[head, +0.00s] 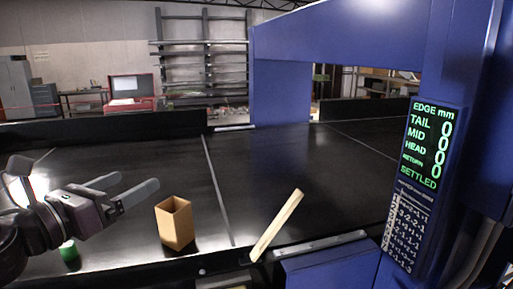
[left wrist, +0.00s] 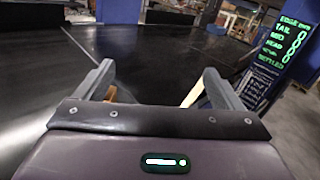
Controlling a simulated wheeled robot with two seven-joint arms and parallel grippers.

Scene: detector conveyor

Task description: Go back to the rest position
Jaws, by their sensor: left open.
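My left gripper (head: 137,187) comes in from the left of the head view above the black conveyor (head: 165,160). Its two fingers are apart with nothing between them. It also shows in the left wrist view (left wrist: 157,85), fingers spread. An open brown box (head: 175,226) stands on the belt, just right of and below the fingertips. A long pale wooden strip (head: 277,226) lies slanted across the belt's near edge; part of it shows in the left wrist view (left wrist: 194,92) behind the right finger. My right gripper is not in view.
A blue detector frame (head: 345,42) spans the conveyor. Its display panel (head: 428,150) reads zeros and "SETTLED". The belt's middle and far part are clear. Shelving (head: 205,55) stands at the back.

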